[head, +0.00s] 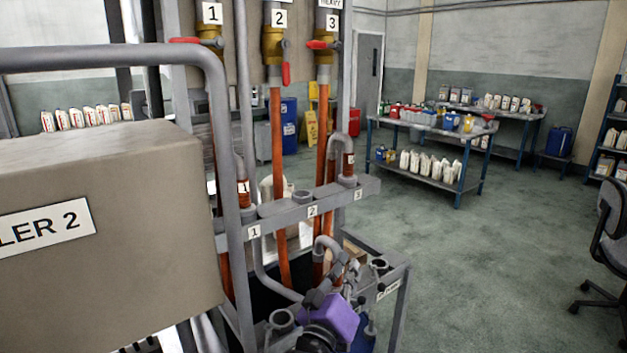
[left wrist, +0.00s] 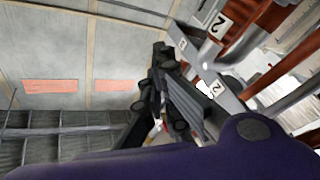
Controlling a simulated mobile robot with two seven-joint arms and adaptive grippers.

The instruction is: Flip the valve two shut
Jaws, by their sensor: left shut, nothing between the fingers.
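Valve two (head: 273,45) is a brass body on the orange pipe under the label 2. Its red handle (head: 286,73) hangs down, in line with the pipe. My left gripper (head: 336,282), with a purple wrist, is low at the bottom centre of the head view, well below valve two and apart from it. Its dark fingers are shut and empty; they also show in the left wrist view (left wrist: 163,72), near the grey rail with label 2 (left wrist: 217,88). My right gripper is not in either view.
Valve one's red handle (head: 185,40) and valve three's red handle (head: 317,44) lie crosswise to their pipes. A grey rail (head: 285,208) and curved pipes stand close to my left gripper. A large box (head: 100,240) fills the left. Open floor lies right.

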